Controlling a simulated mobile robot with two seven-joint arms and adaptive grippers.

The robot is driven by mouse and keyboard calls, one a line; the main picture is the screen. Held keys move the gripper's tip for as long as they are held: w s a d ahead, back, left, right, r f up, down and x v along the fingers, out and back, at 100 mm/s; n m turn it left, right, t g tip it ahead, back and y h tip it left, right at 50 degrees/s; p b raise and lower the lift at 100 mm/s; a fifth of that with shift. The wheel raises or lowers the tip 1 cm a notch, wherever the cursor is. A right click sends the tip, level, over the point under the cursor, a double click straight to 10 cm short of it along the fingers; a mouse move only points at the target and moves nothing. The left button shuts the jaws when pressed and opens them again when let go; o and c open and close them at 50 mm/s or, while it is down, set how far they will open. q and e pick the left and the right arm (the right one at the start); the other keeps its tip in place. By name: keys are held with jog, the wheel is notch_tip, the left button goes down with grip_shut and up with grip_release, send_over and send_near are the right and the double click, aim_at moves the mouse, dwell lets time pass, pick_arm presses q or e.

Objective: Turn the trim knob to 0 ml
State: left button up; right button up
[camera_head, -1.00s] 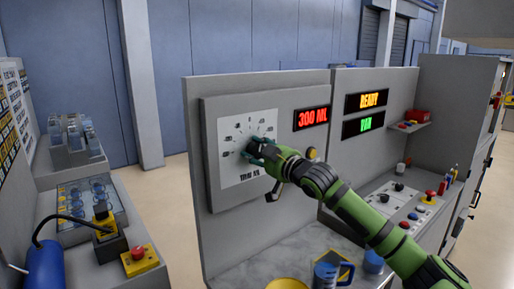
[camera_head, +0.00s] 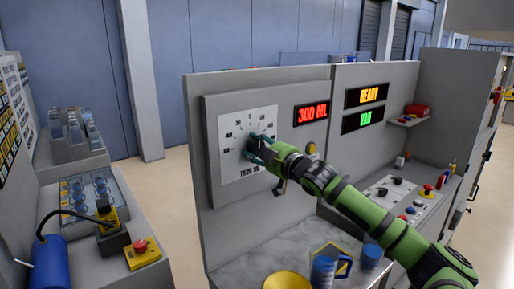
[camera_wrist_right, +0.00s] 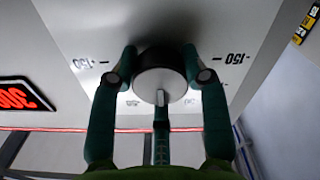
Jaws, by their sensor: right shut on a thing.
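The round dark trim knob (camera_wrist_right: 160,80) sits on a white dial plate (camera_head: 234,167) with tick marks and numbers, mounted on a grey panel. In the right wrist view its end face shows between the fingers of my right gripper (camera_wrist_right: 160,78), with a small pale marker on its lower edge. My right gripper, also in the head view (camera_head: 254,147), is shut on the knob and hides part of the dial. The red display (camera_head: 312,114) beside the dial reads 300 ML; it is partly visible in the wrist view (camera_wrist_right: 24,96). My left gripper is not in view.
An orange READY display (camera_head: 366,96) and a green display (camera_head: 363,121) are on the panel to the right. A yellow bowl (camera_head: 287,281) and blue cups (camera_head: 323,270) stand on the counter below my right arm. A red stop button (camera_head: 140,246) is at lower left.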

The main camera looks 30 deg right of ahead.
jog(key=o, duration=1.2)
jog(key=shift+f, duration=0.4)
jog(key=shift+c, duration=0.2)
jog(key=shift+d+r, duration=0.1)
jog(key=shift+r, duration=0.1)
jog(key=s, duration=1.1)
jog(key=shift+s+d, duration=0.4)
jog(key=shift+d, duration=0.05)
